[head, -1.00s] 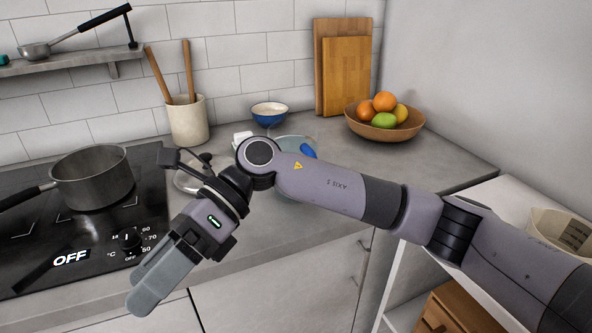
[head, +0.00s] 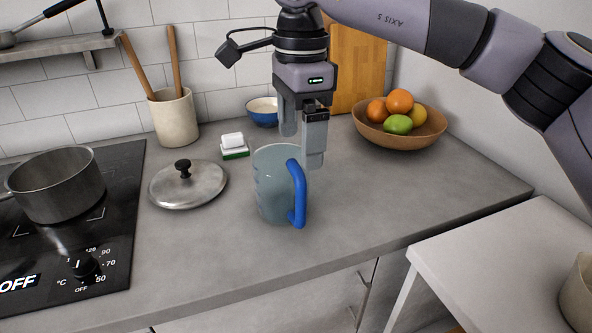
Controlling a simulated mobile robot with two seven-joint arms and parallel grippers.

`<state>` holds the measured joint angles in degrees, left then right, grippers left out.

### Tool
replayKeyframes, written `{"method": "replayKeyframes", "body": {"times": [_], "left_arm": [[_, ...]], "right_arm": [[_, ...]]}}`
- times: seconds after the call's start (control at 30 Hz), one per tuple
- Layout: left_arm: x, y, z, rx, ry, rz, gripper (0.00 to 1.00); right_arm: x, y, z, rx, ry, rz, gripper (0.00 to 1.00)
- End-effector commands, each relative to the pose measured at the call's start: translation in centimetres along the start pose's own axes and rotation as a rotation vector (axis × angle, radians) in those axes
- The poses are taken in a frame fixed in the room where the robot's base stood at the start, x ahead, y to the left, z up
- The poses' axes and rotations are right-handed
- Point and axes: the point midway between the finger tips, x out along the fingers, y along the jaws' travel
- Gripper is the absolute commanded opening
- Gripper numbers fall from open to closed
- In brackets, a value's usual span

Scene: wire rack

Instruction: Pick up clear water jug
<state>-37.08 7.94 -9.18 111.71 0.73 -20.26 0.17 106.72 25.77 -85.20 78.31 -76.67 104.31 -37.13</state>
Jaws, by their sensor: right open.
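The clear water jug (head: 272,190) stands upright on the grey counter in the middle of the head view. Its blue handle (head: 299,195) faces the front right. My right gripper (head: 302,150) points down just above and behind the jug's rim, with its two fingers apart and nothing between them. One finger overlaps the right side of the rim in the picture; I cannot tell whether it touches. My left gripper is not in view.
A pot lid (head: 188,186) lies left of the jug, near a small sponge (head: 234,146). A blue bowl (head: 263,111) and a fruit bowl (head: 400,135) stand behind. A pot (head: 57,185) is on the stove. The counter (head: 400,200) is clear right of the jug.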

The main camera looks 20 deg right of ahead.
Motion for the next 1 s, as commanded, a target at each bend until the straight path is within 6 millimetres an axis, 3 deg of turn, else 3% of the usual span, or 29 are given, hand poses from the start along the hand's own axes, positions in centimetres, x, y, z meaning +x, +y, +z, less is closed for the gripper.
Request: {"method": "replayKeyframes", "body": {"times": [0.27, 0.73, 1.0], "left_arm": [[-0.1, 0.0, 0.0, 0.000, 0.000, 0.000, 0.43], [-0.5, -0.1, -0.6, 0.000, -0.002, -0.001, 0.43], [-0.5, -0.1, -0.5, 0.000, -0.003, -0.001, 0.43]], "right_arm": [[0.7, 0.0, -0.3, 0.002, 0.014, -0.005, 0.93], [6.5, 0.5, 0.9, 0.003, 0.013, -0.005, 0.93], [6.9, 0.5, 0.9, 0.002, 0.012, -0.006, 0.93]]}}
